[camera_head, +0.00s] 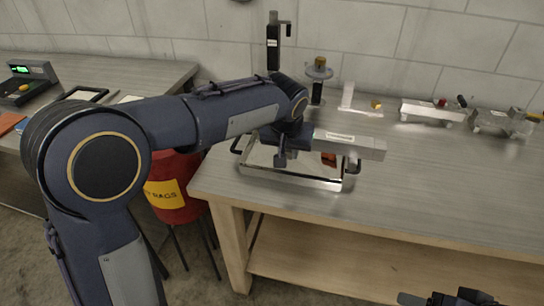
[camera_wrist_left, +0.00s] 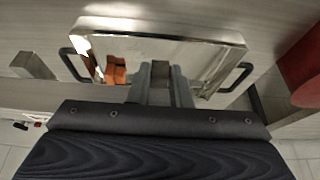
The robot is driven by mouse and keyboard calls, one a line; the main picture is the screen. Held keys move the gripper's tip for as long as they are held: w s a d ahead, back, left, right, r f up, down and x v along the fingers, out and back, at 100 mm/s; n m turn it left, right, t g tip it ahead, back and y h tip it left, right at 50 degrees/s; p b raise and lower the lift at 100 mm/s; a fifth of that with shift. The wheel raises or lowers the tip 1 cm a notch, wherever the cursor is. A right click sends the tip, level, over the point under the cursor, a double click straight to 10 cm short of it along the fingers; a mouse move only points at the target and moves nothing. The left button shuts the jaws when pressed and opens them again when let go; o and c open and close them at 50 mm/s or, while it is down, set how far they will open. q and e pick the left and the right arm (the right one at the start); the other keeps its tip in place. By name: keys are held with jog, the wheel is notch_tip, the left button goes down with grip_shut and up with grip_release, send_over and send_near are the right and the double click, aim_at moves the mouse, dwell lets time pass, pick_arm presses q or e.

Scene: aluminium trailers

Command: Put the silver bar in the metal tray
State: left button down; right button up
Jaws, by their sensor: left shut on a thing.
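The shiny rectangular tray has black handles at both ends and stands on the workbench.
An orange object (camera_head: 328,159) is in the tray, also in the left wrist view (camera_wrist_left: 115,73). Tools and fixtures (camera_head: 432,110) line the back of the workbench (camera_head: 430,190). A red bin (camera_head: 172,182) stands left. The bench right of the tray is clear.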

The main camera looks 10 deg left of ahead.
pick_arm(q)
jog(key=w+a+f, duration=0.1)
jog(key=a+f, duration=0.1)
jog(key=w+a+f, duration=0.2)
jog(key=a+f, duration=0.1)
jog(key=w+a+f, duration=0.2)
jog(key=a, duration=0.1)
jog(key=shift+w+f+p, duration=0.15)
jog(key=shift+w+p, duration=0.1)
jog(key=shift+p, duration=0.1)
jog(key=shift+a+f, duration=0.2)
jog(key=shift+f, duration=0.05)
jog(key=shift+w+a+f, duration=0.1)
jog(key=shift+f, duration=0.8)
jog(key=shift+w+a+f, duration=0.1)
jog(key=shift+f, duration=0.75)
jog(key=shift+f, duration=0.1)
jog(key=c, duration=1.3)
grip_release()
